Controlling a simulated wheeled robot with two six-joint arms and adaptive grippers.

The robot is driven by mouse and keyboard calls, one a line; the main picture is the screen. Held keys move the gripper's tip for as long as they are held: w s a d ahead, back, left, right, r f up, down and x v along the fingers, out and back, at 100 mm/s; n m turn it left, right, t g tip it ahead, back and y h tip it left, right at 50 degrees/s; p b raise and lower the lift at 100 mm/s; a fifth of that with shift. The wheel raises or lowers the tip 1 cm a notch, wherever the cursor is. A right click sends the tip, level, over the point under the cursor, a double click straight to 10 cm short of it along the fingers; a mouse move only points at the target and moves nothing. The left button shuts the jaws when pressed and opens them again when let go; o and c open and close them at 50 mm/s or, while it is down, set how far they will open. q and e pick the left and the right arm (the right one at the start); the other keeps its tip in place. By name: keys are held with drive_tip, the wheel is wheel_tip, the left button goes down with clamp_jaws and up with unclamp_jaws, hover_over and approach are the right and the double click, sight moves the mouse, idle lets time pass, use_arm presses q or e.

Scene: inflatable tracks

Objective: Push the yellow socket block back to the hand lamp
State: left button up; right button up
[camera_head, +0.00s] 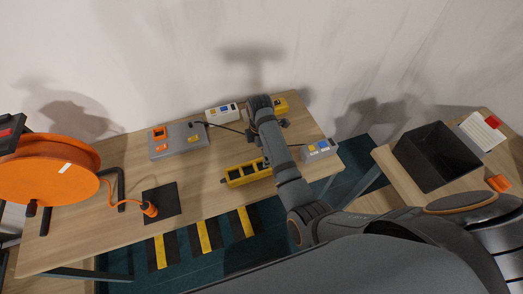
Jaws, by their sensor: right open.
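The yellow socket block (247,172) lies on the wooden table, near the middle and towards the front edge, with dark sockets along its top. My right arm reaches in from the lower right and passes close to the block's right end. My right gripper (266,130) is open above the table, behind the block and apart from it, with nothing visible between its fingers. I cannot clearly make out the hand lamp; a yellow thing (280,104) shows partly behind my right arm at the back edge.
A grey box (178,140) with orange sockets and a white socket strip (222,113) stand at the back. A dark cable runs towards my gripper. A white block (319,150) is at the right. An orange reel (50,168) and orange plug (150,209) are left.

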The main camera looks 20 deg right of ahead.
sight(260, 168)
drive_tip(key=f, duration=1)
drive_tip(key=shift+a+f, duration=0.2)
drive_tip(key=c, duration=1.8)
drive_tip(key=shift+w+f+b, duration=0.1)
drive_tip(key=shift+w+b, duration=2.05)
drive_tip(key=shift+w, duration=0.5)
drive_tip(key=shift+w+a+b, duration=0.1)
drive_tip(key=shift+w+b, duration=1.8)
drive_tip(key=shift+b, duration=0.3)
drive_tip(key=shift+r, duration=0.2)
